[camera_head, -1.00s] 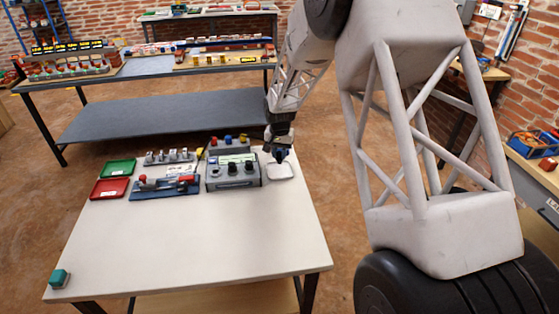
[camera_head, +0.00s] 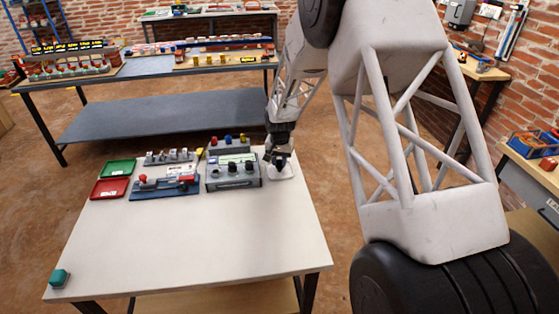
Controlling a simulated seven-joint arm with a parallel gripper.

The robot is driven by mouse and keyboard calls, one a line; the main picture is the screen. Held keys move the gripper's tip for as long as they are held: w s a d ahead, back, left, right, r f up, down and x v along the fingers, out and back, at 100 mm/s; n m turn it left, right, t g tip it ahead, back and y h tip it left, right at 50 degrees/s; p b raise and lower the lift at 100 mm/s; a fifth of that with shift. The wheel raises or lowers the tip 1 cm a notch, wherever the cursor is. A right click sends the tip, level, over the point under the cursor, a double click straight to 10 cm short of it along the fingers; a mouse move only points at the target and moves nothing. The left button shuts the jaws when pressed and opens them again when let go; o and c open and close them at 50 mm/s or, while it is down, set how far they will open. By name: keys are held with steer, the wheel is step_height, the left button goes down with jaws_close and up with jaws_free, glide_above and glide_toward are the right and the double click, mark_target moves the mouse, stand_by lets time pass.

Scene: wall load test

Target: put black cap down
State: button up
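My gripper (camera_head: 279,161) points down over a small white tray (camera_head: 284,175) at the back right of the white table. The gripper covers much of the tray. Its fingers are dark and small here, so I cannot tell whether they are open or shut, or whether a black cap is between them. Black knob-like caps (camera_head: 233,167) stand on the grey control box (camera_head: 232,183), just left of the tray. No separate black cap can be made out on the tray.
Left of the grey box are a blue fixture (camera_head: 165,191) with red parts, a green tray (camera_head: 118,168) and a red tray (camera_head: 109,188). A box with coloured knobs (camera_head: 229,144) stands behind. A green block (camera_head: 59,279) sits front left. The table's front is clear.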

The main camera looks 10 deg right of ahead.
mark_target(280, 161)
steer(key=o, duration=0.4)
steer(key=shift+r, duration=0.1)
step_height(280, 161, up, 12)
stand_by(0.7)
steer(key=shift+r, duration=0.1)
steer(key=shift+s+r, duration=0.1)
stand_by(0.4)
